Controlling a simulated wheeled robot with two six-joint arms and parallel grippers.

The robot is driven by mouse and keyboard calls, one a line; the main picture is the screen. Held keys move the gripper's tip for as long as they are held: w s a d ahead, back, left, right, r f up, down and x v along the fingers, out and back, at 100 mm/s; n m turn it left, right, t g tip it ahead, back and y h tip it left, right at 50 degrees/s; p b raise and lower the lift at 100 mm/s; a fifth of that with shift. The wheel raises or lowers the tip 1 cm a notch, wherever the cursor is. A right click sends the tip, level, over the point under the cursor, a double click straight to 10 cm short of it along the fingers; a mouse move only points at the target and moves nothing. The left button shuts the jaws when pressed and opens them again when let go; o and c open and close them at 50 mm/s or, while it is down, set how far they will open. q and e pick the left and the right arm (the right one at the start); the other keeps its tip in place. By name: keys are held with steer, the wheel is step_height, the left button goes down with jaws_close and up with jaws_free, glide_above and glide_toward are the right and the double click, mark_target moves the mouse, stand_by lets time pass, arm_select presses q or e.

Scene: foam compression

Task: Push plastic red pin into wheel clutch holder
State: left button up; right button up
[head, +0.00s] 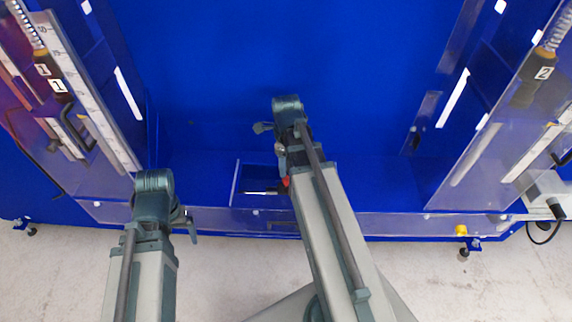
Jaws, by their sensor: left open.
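A small red piece (285,182), perhaps the red pin, shows at the left edge of my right forearm, which covers part of it. A thin dark and silver rod (262,191) lies just left of it, by a small clear-walled compartment (236,183). I cannot make out the wheel clutch holder. My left gripper (188,224) is open and apparently empty, left of the compartment, near the front edge of the rig. My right gripper (263,127) is mostly hidden under its wrist, above the blue surface beyond the red piece; its jaws cannot be read.
A blue panel (300,45) fills the back. Clear walls with a ruler scale (80,85) and a handle labelled 1 (52,85) stand left; a handle labelled 2 (535,80) stands right. A clear front rail (400,223) runs along the rig. A yellow knob (461,230) sits front right.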

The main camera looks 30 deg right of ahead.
step_height(320, 180, up, 8)
steer(key=p, duration=0.6)
steer(key=shift+f, duration=0.25)
